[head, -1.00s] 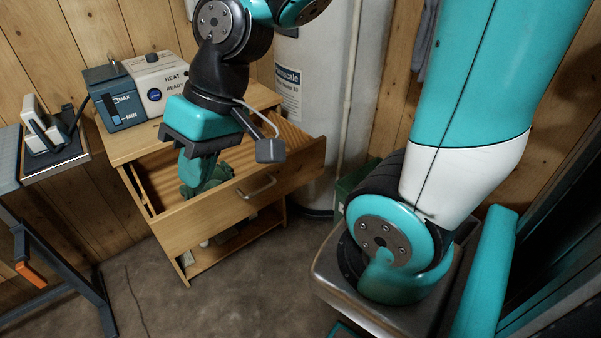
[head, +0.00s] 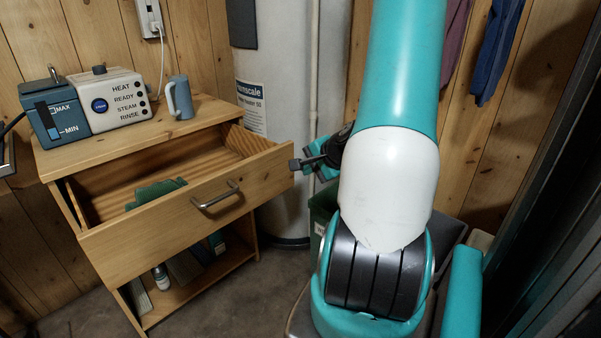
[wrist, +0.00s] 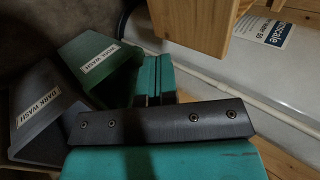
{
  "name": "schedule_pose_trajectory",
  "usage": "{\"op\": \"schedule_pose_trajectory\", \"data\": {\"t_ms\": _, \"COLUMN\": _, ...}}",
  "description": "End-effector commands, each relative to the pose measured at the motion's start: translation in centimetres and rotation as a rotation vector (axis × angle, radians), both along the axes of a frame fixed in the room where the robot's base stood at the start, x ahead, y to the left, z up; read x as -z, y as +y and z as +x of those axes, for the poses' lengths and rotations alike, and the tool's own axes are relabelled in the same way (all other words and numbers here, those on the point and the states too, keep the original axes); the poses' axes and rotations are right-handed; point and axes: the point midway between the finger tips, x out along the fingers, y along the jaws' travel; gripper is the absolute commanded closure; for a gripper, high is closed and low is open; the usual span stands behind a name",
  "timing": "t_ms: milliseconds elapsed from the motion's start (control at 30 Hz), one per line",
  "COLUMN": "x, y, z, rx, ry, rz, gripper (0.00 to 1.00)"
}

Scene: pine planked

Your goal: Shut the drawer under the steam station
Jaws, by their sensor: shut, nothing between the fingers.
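The drawer (head: 205,205) under the steam station (head: 121,97) is pulled well out, with a metal bar handle (head: 216,196) on its wooden front. A folded green cloth (head: 155,192) lies inside it. The steam station, a white control box with a blue tank, stands on the cabinet top (head: 150,138). My gripper (head: 312,166) is just right of the drawer front's right end in the head view, partly hidden by my arm. In the wrist view its teal fingers (wrist: 153,80) are together and empty. A wooden corner (wrist: 190,25), apparently the drawer's, shows above them.
A white water heater (head: 283,100) stands behind the drawer's right side. A blue-grey jug (head: 180,97) stands on the cabinet top. Floor (head: 75,318) is clear at front left.

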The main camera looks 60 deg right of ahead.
Motion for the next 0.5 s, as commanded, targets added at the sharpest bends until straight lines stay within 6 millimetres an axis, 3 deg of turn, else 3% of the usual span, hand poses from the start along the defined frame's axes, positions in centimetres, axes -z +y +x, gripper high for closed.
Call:
{"op": "schedule_pose_trajectory", "data": {"t_ms": 333, "x": 5.3, "y": -1.1, "z": 5.4, "rx": -0.007, "ry": 0.002, "rz": 0.000, "gripper": 1.00}}
{"op": "schedule_pose_trajectory", "data": {"t_ms": 500, "x": 5.4, "y": -1.7, "z": 8.0, "rx": -0.008, "ry": 0.000, "rz": -0.004, "gripper": 1.00}}
